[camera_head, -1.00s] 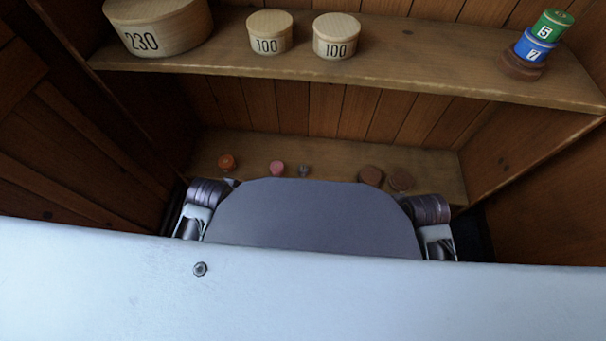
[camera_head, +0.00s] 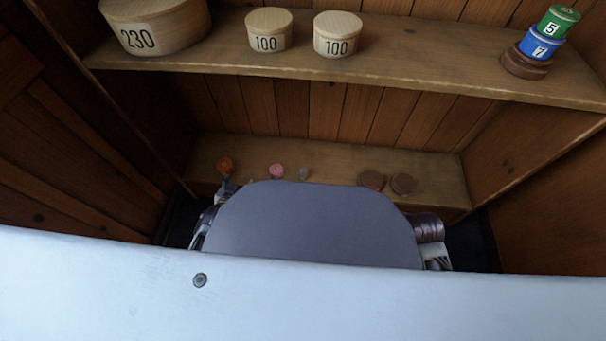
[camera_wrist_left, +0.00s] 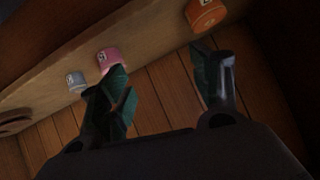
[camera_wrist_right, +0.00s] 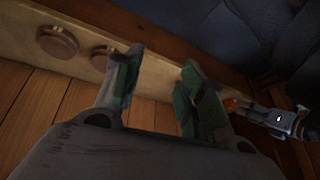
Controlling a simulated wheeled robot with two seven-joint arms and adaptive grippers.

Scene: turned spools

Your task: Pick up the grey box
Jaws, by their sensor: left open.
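The grey box (camera_head: 303,174) is a small grey piece on the lower shelf, just right of a pink piece (camera_head: 277,171). It also shows in the left wrist view (camera_wrist_left: 76,82), left of the pink piece. My left gripper (camera_head: 226,187) is at the front of the lower shelf, near an orange piece (camera_head: 225,164). In the left wrist view its fingers (camera_wrist_left: 163,76) are spread and empty, with the grey box outside them to the left. My right gripper (camera_wrist_right: 160,72) is open and empty in its wrist view; in the head view my own body hides it.
Two brown round pieces (camera_head: 371,181) (camera_head: 403,184) lie on the lower shelf (camera_head: 335,164) at right. The upper shelf (camera_head: 400,68) overhangs, holding round wooden boxes (camera_head: 268,31) and a green and blue spool stack (camera_head: 541,45). Wooden side walls close both sides.

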